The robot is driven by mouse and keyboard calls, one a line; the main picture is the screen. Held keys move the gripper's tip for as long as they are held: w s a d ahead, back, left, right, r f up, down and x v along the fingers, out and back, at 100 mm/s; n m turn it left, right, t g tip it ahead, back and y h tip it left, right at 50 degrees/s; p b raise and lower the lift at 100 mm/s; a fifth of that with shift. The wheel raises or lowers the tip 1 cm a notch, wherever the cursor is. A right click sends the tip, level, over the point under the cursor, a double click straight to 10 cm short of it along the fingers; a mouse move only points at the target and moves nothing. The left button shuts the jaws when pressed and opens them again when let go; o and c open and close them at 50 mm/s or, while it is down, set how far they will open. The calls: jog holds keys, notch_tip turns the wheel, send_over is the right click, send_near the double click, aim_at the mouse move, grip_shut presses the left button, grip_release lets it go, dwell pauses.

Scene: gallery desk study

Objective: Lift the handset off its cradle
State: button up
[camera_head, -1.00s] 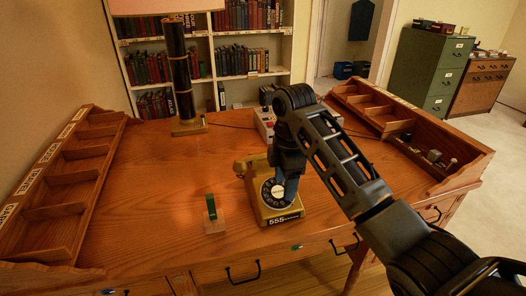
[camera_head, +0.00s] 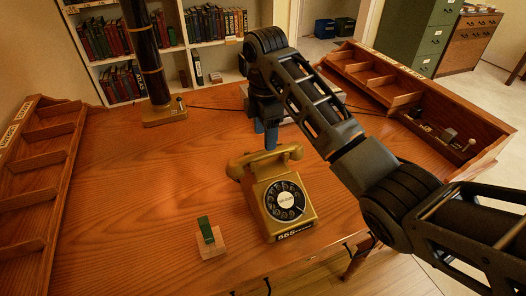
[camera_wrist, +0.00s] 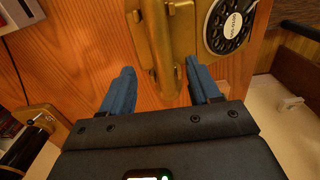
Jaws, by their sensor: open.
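A golden rotary telephone (camera_head: 284,203) with a black dial stands upright on the wooden desk. Its handset (camera_head: 264,160) lies across the cradle at the top. In the wrist view the handset (camera_wrist: 158,40) runs up and down the picture and reaches in between my two fingers. My gripper (camera_head: 265,137) is behind and above the handset in the head view, with its blue fingers pointing down.
A small wooden block with a green piece (camera_head: 208,238) stands left of the telephone. A lamp base (camera_head: 163,113) is at the back left. Compartment trays line the desk's left (camera_head: 38,180) and right (camera_head: 440,115) sides. A pale device (camera_head: 300,103) sits behind my gripper. The left-middle desk is clear.

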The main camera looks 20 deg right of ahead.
aim_at(267, 157)
jog(key=shift+s+d+f+p, duration=0.1)
jog(key=shift+f+p, duration=0.1)
jog(key=shift+f, duration=1.55)
jog(key=shift+d+f+p, duration=0.1)
jog(key=shift+f+p, duration=0.05)
jog(key=shift+f, duration=1.55)
grip_shut()
